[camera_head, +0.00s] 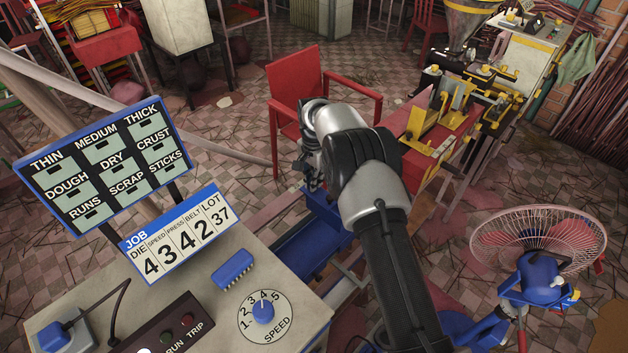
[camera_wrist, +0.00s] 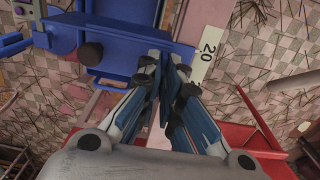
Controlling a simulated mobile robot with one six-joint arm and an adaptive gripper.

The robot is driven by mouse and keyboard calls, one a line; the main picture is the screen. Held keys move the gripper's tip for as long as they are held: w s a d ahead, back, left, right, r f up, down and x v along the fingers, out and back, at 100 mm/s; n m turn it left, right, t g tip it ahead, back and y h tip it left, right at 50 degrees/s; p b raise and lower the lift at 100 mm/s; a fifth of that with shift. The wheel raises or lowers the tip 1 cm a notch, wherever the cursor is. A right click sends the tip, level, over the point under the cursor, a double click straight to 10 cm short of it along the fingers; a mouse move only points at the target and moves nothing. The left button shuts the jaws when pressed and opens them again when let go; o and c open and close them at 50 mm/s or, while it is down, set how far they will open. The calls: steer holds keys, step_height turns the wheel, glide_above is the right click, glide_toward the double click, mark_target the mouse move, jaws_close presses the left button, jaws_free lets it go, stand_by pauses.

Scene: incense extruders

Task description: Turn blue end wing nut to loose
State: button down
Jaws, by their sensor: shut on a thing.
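In the wrist view my gripper (camera_wrist: 168,66) has its fingers brought together at the edge of a blue machine part (camera_wrist: 120,45). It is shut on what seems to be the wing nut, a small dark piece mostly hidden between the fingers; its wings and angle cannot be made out. In the head view my arm covers the wing nut and most of the gripper. A blue trough (camera_head: 314,238) shows below and left of my wrist.
A control desk (camera_head: 200,290) with a speed dial (camera_head: 264,311) and a sign board (camera_head: 103,165) stands at left. A red chair (camera_head: 318,95) is behind my arm, a yellow-and-red machine (camera_head: 450,110) right of it. A caged fan (camera_head: 538,240) stands at lower right.

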steer(key=shift+n, duration=0.3)
steer(key=n, duration=0.3)
steer(key=shift+n, duration=0.3)
steer(key=n, duration=0.3)
steer(key=shift+n, duration=0.3)
steer(key=n, duration=0.3)
steer(key=shift+n+p, duration=0.3)
steer(key=n, duration=0.3)
steer(key=shift+n, duration=0.3)
steer(key=n, duration=1)
steer(key=shift+n, duration=2.3)
